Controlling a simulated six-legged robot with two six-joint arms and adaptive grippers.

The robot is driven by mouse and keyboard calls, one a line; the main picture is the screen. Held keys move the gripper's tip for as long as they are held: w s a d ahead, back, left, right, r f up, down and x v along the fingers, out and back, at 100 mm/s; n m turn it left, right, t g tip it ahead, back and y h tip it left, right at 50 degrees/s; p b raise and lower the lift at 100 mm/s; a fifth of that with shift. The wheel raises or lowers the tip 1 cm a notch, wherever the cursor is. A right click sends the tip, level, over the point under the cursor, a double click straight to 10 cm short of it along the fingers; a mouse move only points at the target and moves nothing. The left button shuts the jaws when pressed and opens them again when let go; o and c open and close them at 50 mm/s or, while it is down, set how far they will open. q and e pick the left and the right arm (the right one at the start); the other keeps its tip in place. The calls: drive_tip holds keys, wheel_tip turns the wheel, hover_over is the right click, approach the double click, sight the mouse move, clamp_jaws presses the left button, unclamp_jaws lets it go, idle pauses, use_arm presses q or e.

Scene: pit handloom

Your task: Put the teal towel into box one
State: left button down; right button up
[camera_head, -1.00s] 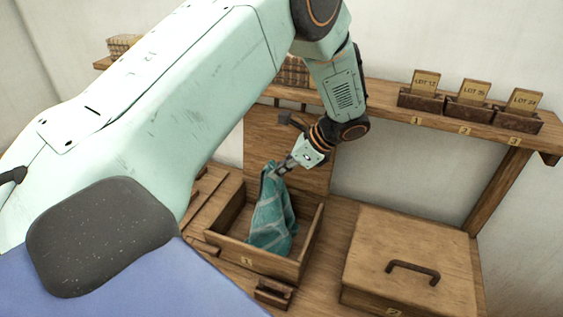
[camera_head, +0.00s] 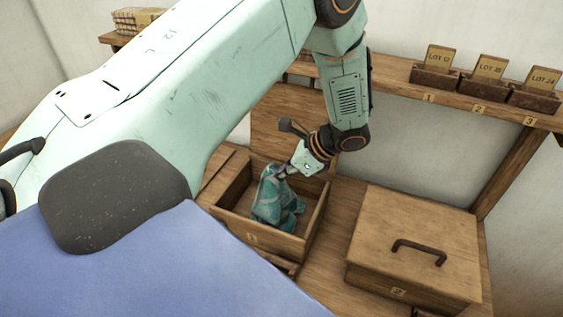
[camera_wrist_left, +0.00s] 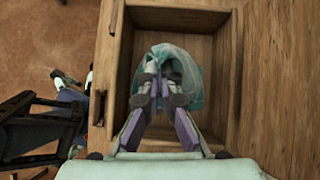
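The teal towel (camera_head: 272,203) is bunched inside box one (camera_head: 318,222), an open wooden box marked 1. Its lower part spreads at the bottom of the box, and its top stands up to my left gripper (camera_head: 283,172). In the left wrist view, the fingers of my left gripper (camera_wrist_left: 164,92) are close together on the towel (camera_wrist_left: 194,75), inside the walls of box one (camera_wrist_left: 222,20). The fingers hide part of the cloth. My right gripper is in neither view.
A wooden panel (camera_head: 282,125) stands upright behind box one. A closed wooden box marked 2 (camera_head: 412,228), with a dark handle (camera_head: 420,248), stands to the right. A shelf (camera_head: 395,82) above holds small lot-card trays (camera_head: 487,87). Bare bench lies between the boxes.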

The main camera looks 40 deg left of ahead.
use_arm(q)
wheel_tip(320, 180, down, 8)
drive_tip(key=b, duration=0.4)
drive_tip(key=shift+b, duration=0.4)
drive_tip(key=shift+r, duration=0.1)
drive_tip(key=c, duration=1.8)
unclamp_jaws()
drive_tip(key=o, duration=0.3)
drive_tip(key=shift+o, duration=0.3)
drive_tip(key=o, duration=0.5)
drive_tip(key=shift+o, duration=0.2)
drive_tip(key=o, duration=0.7)
